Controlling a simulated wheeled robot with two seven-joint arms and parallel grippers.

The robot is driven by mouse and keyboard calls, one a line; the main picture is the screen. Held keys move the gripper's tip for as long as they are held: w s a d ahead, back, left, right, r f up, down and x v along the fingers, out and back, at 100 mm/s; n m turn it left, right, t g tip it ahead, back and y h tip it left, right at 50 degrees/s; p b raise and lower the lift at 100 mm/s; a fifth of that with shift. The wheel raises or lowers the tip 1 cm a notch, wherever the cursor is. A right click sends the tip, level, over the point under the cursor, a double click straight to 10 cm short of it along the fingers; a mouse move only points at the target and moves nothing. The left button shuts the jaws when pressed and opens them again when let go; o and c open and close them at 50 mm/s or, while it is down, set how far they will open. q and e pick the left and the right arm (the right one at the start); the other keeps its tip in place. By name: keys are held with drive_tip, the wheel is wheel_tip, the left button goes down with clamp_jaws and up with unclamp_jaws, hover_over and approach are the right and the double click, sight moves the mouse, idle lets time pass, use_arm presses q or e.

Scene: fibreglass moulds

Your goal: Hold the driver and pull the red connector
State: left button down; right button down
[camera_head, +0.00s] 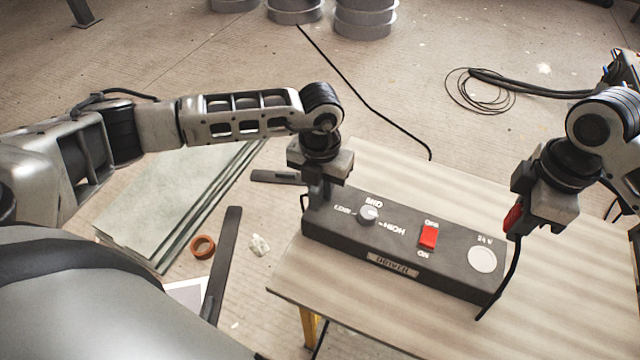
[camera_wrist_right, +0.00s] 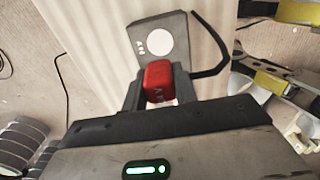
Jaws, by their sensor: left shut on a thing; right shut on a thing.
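The driver (camera_head: 400,246) is a dark box on the wooden table, with a grey knob, a red switch and a white round 24 V spot on top. My left gripper (camera_head: 322,190) is shut on the driver's left end. My right gripper (camera_head: 515,222) is above and to the right of the driver's right end, shut on the red connector (camera_head: 512,217). In the right wrist view the red connector (camera_wrist_right: 158,82) sits between the fingers, with the driver's end (camera_wrist_right: 162,40) beyond it. A black cable hangs from the connector towards the table.
The table (camera_head: 410,320) has bare wood in front of and behind the driver. Flat panels (camera_head: 175,195), an orange tape ring (camera_head: 203,246) and a dark strip (camera_head: 222,265) lie on the floor at left. A coiled cable (camera_head: 480,92) lies on the floor at the back right.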

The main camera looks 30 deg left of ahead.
use_arm(q)
drive_tip(key=shift+r, duration=0.1)
idle(0.3)
drive_tip(key=c, duration=1.2)
unclamp_jaws()
wheel_tip(320, 180, up, 12)
